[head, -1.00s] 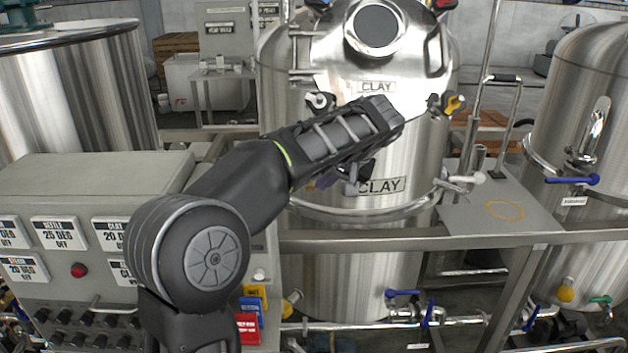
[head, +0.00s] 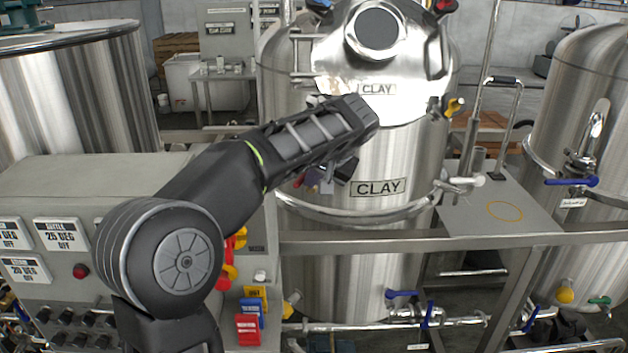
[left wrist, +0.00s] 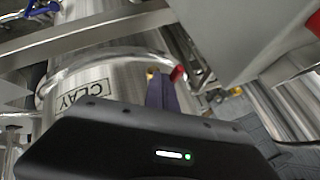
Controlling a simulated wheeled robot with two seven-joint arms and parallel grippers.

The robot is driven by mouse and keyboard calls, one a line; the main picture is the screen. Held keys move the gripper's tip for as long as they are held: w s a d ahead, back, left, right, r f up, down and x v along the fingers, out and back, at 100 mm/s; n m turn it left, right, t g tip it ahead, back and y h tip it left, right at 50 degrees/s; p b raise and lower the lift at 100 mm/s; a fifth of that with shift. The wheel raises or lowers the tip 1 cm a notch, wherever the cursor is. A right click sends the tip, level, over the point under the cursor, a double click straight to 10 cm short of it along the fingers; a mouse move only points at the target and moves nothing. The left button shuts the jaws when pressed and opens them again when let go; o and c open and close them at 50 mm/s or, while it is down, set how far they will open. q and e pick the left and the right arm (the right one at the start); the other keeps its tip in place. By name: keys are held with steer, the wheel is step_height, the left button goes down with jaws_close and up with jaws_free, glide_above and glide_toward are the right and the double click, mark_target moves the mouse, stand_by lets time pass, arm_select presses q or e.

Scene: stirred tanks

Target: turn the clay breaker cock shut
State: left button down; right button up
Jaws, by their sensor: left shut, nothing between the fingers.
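The steel tank marked CLAY (head: 390,225) stands in the middle of the head view; its label also shows in the left wrist view (left wrist: 82,97). My left gripper (head: 314,181) is shut and empty in front of the tank's left side, partly hidden by my arm. In the left wrist view its purple fingers (left wrist: 161,92) point toward the tank's ring pipe. A small red part (left wrist: 178,73), perhaps a cock handle, shows beside the fingertips; I cannot tell whether they touch. No readable label marks the breaker cock. My right gripper is not in view.
A yellow-handled fitting (head: 454,106) is on the tank's right side. A grey control box (head: 90,180) with switches stands at front left. A steel rail (head: 400,240) crosses before the tank. Another tank (head: 580,130) with a blue-handled valve (head: 572,182) stands at right.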

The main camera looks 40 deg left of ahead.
arm_select(q)
steer(key=shift+s+a+m+t+h+b, duration=0.2)
steer(key=shift+m+t+h+b, duration=0.25)
steer(key=shift+m, duration=0.55)
steer(key=shift+a, duration=0.1)
steer(key=shift+s+a+f+b, duration=0.1)
steer(key=shift+s+a+b, duration=0.25)
steer(key=shift+a+b, duration=0.3)
steer(key=shift+s+a, duration=0.2)
steer(key=shift+a, duration=1.9)
steer(key=shift+w, duration=0.1)
steer(key=shift+w+d, duration=0.5)
steer(key=shift+d, duration=0.05)
